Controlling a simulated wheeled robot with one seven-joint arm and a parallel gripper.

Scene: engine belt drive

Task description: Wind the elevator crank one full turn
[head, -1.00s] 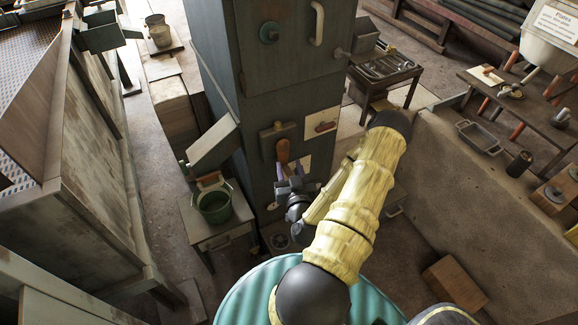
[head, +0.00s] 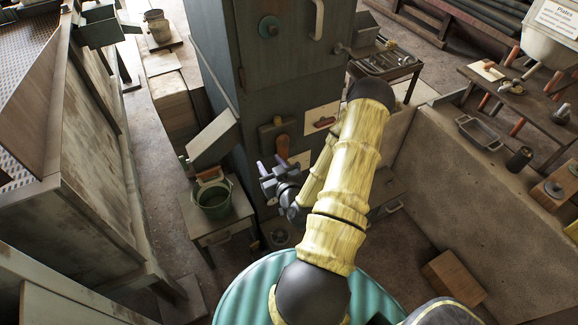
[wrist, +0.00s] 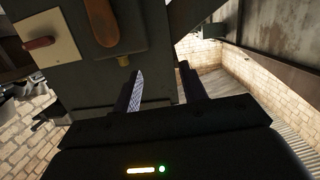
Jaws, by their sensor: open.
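A wooden handle (head: 283,146) hangs below a brass knob on a dark box on the front of the tall grey cabinet (head: 295,82). I cannot tell for sure that it is the elevator crank. In the wrist view the wooden handle (wrist: 102,20) is at the upper left, with the brass knob (wrist: 123,61) below it. A red handle (head: 324,122) sits on a cream plate to its right; it also shows in the wrist view (wrist: 39,43). My gripper (head: 268,170) is open and empty, below and left of the wooden handle and apart from it.
A small table (head: 212,229) with a green bucket (head: 213,200) stands left of my gripper. A sloped grey box (head: 212,140) juts from the cabinet's left side. A concrete wall (head: 465,215) is on the right. A teal ribbed drum (head: 243,292) is in front.

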